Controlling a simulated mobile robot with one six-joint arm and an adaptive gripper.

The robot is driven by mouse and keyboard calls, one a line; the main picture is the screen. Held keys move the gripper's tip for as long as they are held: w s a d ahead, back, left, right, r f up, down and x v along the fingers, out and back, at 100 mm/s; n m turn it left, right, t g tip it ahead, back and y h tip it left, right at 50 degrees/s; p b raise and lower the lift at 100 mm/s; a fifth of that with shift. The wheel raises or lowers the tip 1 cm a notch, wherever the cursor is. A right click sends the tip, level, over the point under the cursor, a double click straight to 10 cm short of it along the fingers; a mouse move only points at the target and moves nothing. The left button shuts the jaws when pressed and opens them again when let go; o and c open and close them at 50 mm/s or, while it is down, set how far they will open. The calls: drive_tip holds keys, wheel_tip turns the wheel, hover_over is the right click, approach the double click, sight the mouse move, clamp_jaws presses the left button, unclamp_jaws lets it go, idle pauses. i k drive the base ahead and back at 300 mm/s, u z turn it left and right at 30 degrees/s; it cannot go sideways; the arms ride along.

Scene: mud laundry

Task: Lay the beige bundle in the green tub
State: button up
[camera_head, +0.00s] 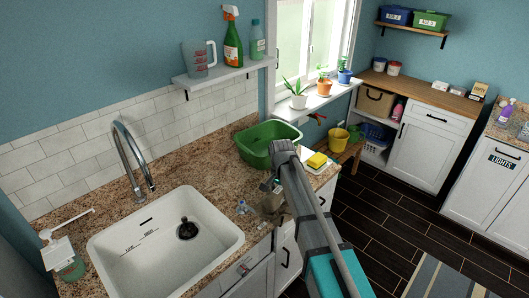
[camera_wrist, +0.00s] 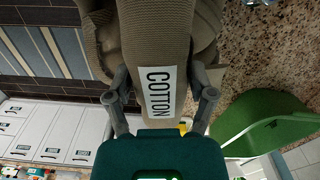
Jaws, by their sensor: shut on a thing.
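The beige bundle (camera_head: 272,208) hangs in my gripper (camera_head: 274,190) near the counter's front edge, right of the sink. In the wrist view the beige bundle (camera_wrist: 158,40) is folded cloth with a white label reading COTTON. My gripper (camera_wrist: 163,92) is shut on it, one finger on each side. The green tub (camera_head: 249,148) stands on the counter behind my gripper, near the window; my arm covers part of its right side. The green tub (camera_wrist: 250,112) also shows at the right of the wrist view, apart from the bundle. The tub's floor is partly hidden.
The white sink (camera_head: 130,262) with its tall faucet (camera_head: 128,150) is left of the bundle. Potted plants line the windowsill (camera_head: 330,98) behind.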

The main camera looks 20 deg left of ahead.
sight(268, 144)
drive_tip(key=i, duration=1.8)
drive_tip(key=z, duration=0.05)
